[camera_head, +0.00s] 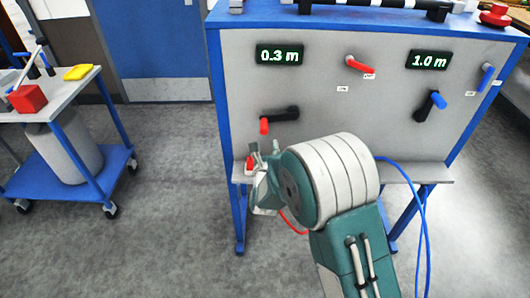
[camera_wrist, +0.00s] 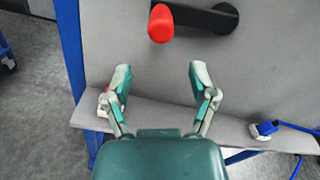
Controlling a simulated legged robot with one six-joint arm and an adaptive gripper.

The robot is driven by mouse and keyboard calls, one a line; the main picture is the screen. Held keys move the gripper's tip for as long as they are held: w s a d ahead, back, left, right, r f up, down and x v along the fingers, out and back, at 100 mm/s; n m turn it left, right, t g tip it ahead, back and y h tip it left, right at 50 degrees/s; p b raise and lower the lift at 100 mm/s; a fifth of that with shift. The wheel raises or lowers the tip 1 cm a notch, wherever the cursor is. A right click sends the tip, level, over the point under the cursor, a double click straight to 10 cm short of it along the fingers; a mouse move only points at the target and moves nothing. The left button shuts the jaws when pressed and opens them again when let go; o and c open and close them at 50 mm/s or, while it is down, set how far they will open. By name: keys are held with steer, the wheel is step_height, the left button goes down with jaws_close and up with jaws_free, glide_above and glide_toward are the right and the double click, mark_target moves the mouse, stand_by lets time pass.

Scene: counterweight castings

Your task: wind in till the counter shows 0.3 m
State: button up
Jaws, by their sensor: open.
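The left counter (camera_head: 279,55) on the grey panel reads 0.3 m in green digits. The right counter (camera_head: 429,60) reads 1.0 m. Below the left counter is a black crank with a red knob (camera_head: 264,126). In the wrist view the red knob (camera_wrist: 161,23) stands beyond my fingertips, near the top edge, with the black crank arm (camera_wrist: 205,17) reaching right from it. A second crank with a blue knob (camera_head: 438,101) is below the right counter. My gripper (camera_head: 262,160) is open and empty, below the red knob and apart from it; its fingers (camera_wrist: 160,80) show spread in the wrist view.
A red lever (camera_head: 360,66) and a blue lever (camera_head: 487,76) sit on the panel. A ledge (camera_head: 420,172) runs along its foot, with a blue plug (camera_wrist: 265,128) and cable. A blue trolley (camera_head: 60,170) stands at left. Open floor lies between.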

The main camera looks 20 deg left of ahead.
steer(key=shift+v, duration=1.15)
steer(key=shift+c, duration=0.4)
